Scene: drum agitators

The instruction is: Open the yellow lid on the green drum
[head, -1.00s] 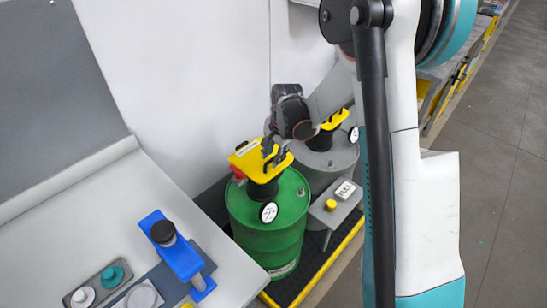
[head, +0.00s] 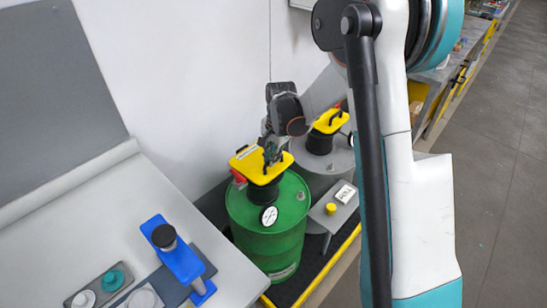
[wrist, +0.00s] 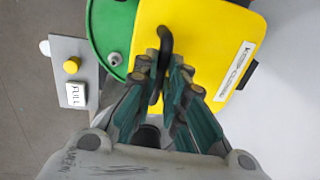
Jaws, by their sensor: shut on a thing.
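The green drum (head: 270,243) stands on a dark platform between the bench and the grey drum. Its yellow lid (head: 246,162) sits flat and closed on a black neck on top of the drum. My gripper (head: 272,158) reaches down over the lid from behind. In the wrist view, my gripper (wrist: 160,62) is shut on the black handle (wrist: 166,40) of the yellow lid (wrist: 218,40), with the handle between its fingers. Part of the handle is hidden by the fingers. A white label lies along the lid's edge.
A grey drum (head: 333,165) with its own yellow lid stands behind the green one. A grey box with a yellow button (head: 330,209) is right of the green drum. A white bench (head: 170,205) with a blue device (head: 178,258) is at left. A white wall rises close behind.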

